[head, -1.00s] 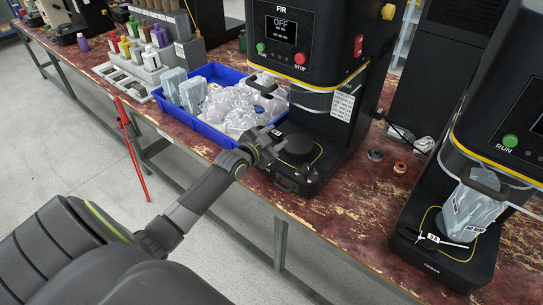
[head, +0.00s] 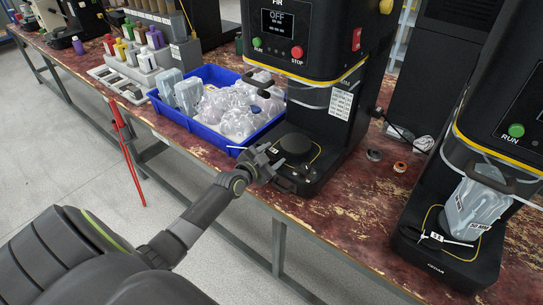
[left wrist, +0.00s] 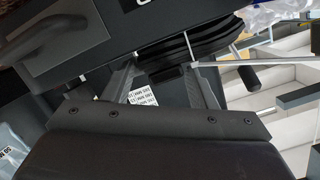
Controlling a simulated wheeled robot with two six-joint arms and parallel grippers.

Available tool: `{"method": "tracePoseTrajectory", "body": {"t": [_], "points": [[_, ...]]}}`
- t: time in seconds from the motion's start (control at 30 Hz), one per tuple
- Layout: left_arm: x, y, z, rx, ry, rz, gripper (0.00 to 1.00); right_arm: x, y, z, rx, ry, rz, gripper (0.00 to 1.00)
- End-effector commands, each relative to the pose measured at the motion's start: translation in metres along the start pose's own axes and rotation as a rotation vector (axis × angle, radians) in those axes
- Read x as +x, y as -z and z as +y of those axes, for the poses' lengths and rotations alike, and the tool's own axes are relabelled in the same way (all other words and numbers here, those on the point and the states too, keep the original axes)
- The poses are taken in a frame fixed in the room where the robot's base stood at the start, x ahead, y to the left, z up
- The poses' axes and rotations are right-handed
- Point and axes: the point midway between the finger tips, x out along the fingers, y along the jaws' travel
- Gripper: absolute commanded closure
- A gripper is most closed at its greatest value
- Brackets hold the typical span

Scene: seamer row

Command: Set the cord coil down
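My left gripper (head: 265,163) is in front of the FIR machine's base, near the table's front edge. Its two fingers stand apart, also in the left wrist view (left wrist: 163,80), with no object clearly clamped between them. A thin white strip (head: 238,149) shows beside the gripper. In the left wrist view, dark curved layers (left wrist: 185,42) lie beyond the fingertips; I cannot tell whether they are the cord coil or a machine part. No cord coil can be picked out surely in the head view. My right gripper is not in view.
The FIR machine (head: 313,40) has a round black plate (head: 295,143). A blue tray (head: 205,132) of clear bags stands left of it. A dark ring (head: 374,154) and an orange-white ring (head: 400,167) lie on the table. A second machine (head: 505,110) holds a bag (head: 470,205).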

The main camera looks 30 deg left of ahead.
Motion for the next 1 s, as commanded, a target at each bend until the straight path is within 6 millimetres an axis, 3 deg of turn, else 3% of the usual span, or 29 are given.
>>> {"method": "tracePoseTrajectory", "body": {"t": [0.03,0.1,0.5,1.0], "points": [[0.000,0.000,0.000,0.000,0.000,0.000,0.42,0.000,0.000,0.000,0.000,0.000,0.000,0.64],[0.000,0.000,0.000,0.000,0.000,0.000,0.33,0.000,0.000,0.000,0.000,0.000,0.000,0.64],[-0.003,0.003,-0.002,0.001,0.000,-0.001,0.32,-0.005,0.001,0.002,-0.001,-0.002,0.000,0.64],[-0.094,0.003,-0.002,0.004,0.000,-0.001,0.32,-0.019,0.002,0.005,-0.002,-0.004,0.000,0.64]]}}
